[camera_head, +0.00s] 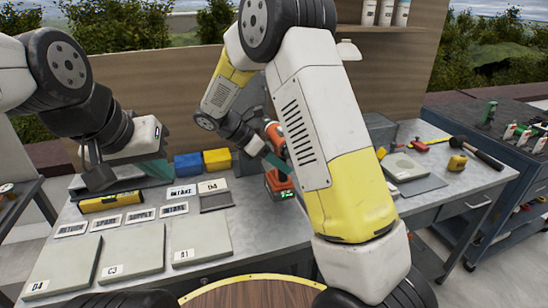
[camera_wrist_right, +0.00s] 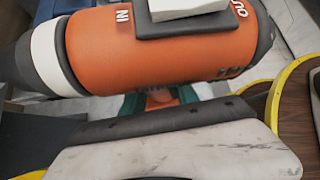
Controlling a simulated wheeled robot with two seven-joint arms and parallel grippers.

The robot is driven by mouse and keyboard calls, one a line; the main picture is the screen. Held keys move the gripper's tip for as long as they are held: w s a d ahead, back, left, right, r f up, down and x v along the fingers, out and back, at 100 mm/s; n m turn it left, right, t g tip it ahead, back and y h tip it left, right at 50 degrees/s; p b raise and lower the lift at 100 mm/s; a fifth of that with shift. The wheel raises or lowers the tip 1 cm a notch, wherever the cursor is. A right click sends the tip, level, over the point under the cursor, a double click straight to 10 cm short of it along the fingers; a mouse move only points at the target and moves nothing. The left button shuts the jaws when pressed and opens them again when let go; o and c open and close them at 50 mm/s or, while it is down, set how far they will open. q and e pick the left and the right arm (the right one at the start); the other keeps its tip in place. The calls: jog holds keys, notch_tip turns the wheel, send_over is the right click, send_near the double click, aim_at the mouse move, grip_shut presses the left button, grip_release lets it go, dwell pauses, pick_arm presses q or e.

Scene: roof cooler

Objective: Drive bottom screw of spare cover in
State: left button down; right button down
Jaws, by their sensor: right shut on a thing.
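My right gripper (camera_head: 262,150) is shut on an orange power screwdriver (camera_head: 276,133), held upright over the bench with its battery base (camera_head: 278,182) low and a lit green display on it. In the right wrist view the orange tool body (camera_wrist_right: 160,45) lies across the top, with a white ring at its left end and "IN" and "OUT" lettering. My left gripper (camera_head: 98,172) hangs over the back left of the bench; its jaw opening is unclear. Pale panels (camera_head: 135,248) with tags lie at the front left. I cannot tell which is the spare cover, and no screw is visible.
The metal bench (camera_head: 245,225) carries small label cards (camera_head: 138,216), a yellow level (camera_head: 110,202), a blue bin (camera_head: 188,164) and a yellow bin (camera_head: 217,160). A tape measure (camera_head: 457,163) and a hammer (camera_head: 476,150) lie at right. My right arm hides the bench middle.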

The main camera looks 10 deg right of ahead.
jog(key=shift+w+a+r, duration=0.1)
jog(key=shift+w+a, duration=0.05)
jog(key=shift+w, duration=0.75)
dwell(1.9)
jog(key=shift+s, duration=0.15)
dwell(0.4)
jog(key=s+d, duration=0.1)
jog(key=s, duration=0.5)
jog(key=shift+s+d, duration=0.15)
jog(key=shift+s, duration=0.15)
dwell(0.8)
jog(key=shift+s, duration=0.1)
dwell(0.5)
